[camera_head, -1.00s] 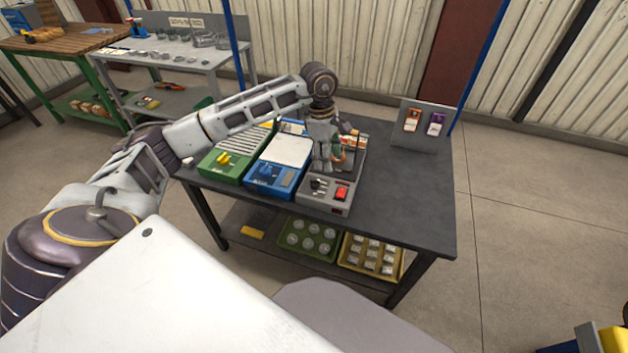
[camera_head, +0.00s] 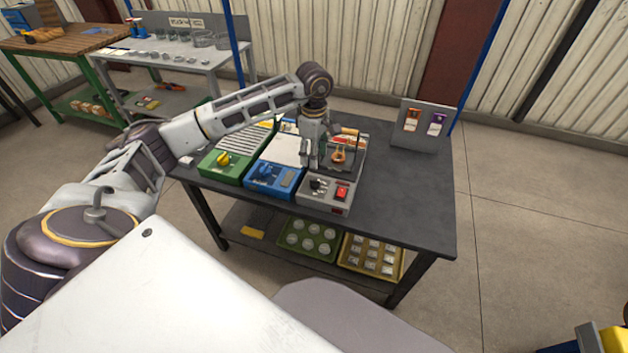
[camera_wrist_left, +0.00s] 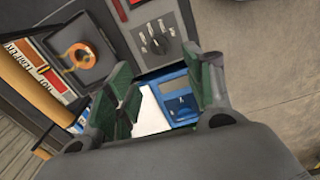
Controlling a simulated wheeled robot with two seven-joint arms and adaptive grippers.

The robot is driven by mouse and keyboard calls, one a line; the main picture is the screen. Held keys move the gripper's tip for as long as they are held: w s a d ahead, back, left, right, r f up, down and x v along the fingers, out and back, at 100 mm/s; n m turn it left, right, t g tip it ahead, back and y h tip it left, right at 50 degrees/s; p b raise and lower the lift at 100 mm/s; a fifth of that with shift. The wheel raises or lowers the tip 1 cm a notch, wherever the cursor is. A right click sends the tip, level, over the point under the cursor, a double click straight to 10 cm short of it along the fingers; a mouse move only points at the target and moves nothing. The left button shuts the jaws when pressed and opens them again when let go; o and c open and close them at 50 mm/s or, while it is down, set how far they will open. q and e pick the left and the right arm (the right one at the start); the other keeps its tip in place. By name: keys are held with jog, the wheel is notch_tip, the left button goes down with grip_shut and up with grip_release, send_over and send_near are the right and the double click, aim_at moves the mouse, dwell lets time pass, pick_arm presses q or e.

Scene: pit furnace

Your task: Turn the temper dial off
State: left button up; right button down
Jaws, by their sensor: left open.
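Three control units stand side by side on the dark table: a green one (camera_head: 212,172) with a yellow dial (camera_head: 223,159), a blue one (camera_head: 252,184) with a blue dial (camera_head: 266,169), and a grey one (camera_head: 328,208) with a black dial (camera_head: 317,184) and a red switch (camera_head: 342,191). My left gripper (camera_head: 309,163) is open above the blue and grey units, behind the black dial. In the left wrist view its fingers (camera_wrist_left: 165,95) are apart and empty, with the black dial (camera_wrist_left: 155,42) beyond them. My right gripper is not in view.
An orange ring-shaped item (camera_head: 338,155) sits behind the grey unit's controls. A grey stand (camera_head: 420,143) with two small cards is at the table's back right. The table's right side (camera_head: 400,190) is bare. Trays (camera_head: 309,240) lie on the lower shelf.

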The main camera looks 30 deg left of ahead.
aim_at(314, 180)
pick_arm(q)
notch_tip(314, 180, down, 10)
jog(key=shift+r, duration=0.1)
jog(key=shift+f, duration=1)
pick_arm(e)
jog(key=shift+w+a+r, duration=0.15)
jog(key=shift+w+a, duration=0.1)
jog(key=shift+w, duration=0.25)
pick_arm(q)
jog(key=shift+c, duration=0.8)
jog(key=c, duration=0.8)
jog(key=shift+c, duration=0.2)
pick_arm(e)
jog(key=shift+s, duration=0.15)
